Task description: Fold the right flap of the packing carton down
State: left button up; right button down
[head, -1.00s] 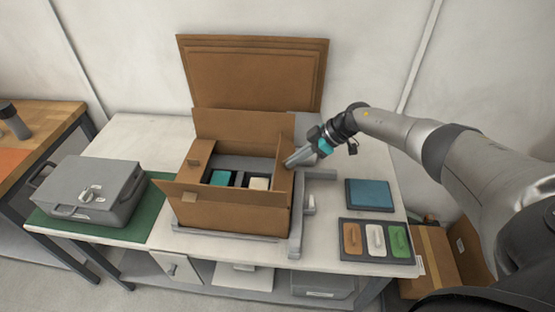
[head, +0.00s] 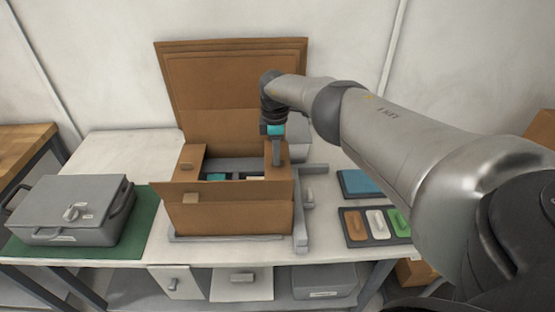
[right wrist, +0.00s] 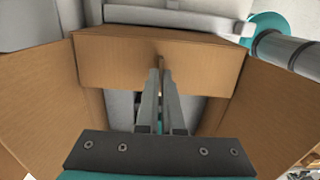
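The brown packing carton (head: 228,212) stands open on the white table. Its right flap (head: 284,176) lies roughly level, leaning in over the carton's right side; it also shows in the right wrist view (right wrist: 110,58). My right gripper (head: 277,162) points down at this flap. In the right wrist view its fingertips (right wrist: 160,74) are close together on a small brown tab of the flap. The left flap (head: 191,156) lies folded in. The front flap (head: 228,189) stands up, tilted outward. My left gripper is out of view.
Dark compartments with a teal item (head: 216,177) show inside the carton. A grey fixture rail (head: 300,225) borders its right side. A grey case (head: 70,208) on a green mat stands left. A tray of coloured handles (head: 352,240) and a blue pad (head: 358,183) lie right.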

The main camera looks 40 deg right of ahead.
aim_at(267, 166)
jog(key=shift+w+a+f+g+h+b, duration=0.15)
jog(key=shift+f+g+h+b, duration=0.2)
jog(key=shift+b, duration=0.4)
jog(key=shift+a+h+b, duration=0.1)
jog(key=shift+h+b, duration=0.15)
jog(key=shift+b, duration=0.15)
jog(key=c, duration=1)
grip_release()
jog(key=shift+c, duration=0.2)
notch_tip(267, 166, up, 15)
jog(key=w+a+p, duration=0.1)
jog(key=a+p, duration=0.1)
jog(key=p, duration=0.8)
jog(key=shift+w+p, duration=0.15)
jog(key=shift+p, duration=0.25)
